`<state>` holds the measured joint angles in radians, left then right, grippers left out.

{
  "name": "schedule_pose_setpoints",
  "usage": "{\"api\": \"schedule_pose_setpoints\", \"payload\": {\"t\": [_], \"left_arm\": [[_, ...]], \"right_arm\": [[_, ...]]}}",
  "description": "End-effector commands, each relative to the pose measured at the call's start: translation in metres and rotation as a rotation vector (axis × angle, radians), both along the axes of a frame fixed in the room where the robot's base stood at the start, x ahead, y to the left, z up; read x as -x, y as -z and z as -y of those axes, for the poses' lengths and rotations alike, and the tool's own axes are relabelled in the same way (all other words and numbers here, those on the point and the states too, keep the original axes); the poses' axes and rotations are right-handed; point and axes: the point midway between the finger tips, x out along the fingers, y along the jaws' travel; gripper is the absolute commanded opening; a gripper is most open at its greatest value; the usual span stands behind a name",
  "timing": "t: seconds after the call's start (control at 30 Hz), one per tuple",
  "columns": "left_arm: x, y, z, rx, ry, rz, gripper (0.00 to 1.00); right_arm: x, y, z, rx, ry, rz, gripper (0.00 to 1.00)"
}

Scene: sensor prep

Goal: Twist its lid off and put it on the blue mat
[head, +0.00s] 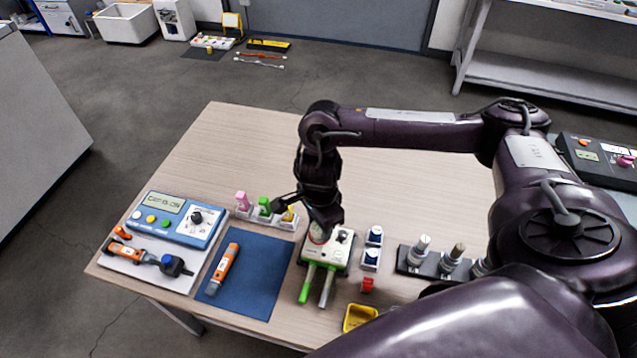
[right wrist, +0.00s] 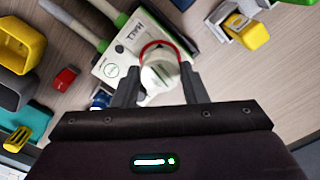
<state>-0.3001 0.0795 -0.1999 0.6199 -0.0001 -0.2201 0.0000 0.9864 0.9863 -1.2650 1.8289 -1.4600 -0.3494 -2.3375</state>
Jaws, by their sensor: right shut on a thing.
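My right gripper (head: 318,232) points down over a pale box with two green-and-grey handles (head: 337,258), right of the blue mat (head: 262,278). In the right wrist view, my right gripper (right wrist: 160,82) is shut on a white round lid (right wrist: 159,73). A red ring shows around the lid, beside the "HALL" print of the box (right wrist: 118,62). I cannot tell whether the lid is still seated or just lifted. An orange pen-shaped tool (head: 223,268) lies on the mat's left part; the rest of the mat is bare. My left gripper is out of view.
A blue meter (head: 175,218) and a white tray (head: 150,262) stand left of the mat. Small pink, green and yellow pieces in holders (head: 264,210) stand behind it. A yellow bin (head: 359,317), a red piece (head: 367,285) and a dark rack of sensors (head: 432,262) are to the right.

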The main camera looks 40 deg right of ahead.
Motion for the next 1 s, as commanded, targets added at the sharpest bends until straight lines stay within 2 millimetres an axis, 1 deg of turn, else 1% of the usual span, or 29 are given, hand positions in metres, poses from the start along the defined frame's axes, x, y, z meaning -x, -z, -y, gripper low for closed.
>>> {"api": "schedule_pose_setpoints", "payload": {"t": [0.3,0.67,1.0], "left_arm": [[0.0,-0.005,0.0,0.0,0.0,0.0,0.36],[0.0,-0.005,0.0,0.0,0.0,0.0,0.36],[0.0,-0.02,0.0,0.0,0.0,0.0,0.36]], "right_arm": [[0.0,-0.005,0.0,0.0,0.0,0.0,0.26],[0.0,-0.005,0.0,0.0,0.0,0.0,0.26],[0.0,-0.02,0.0,0.0,0.0,0.0,0.26]]}}
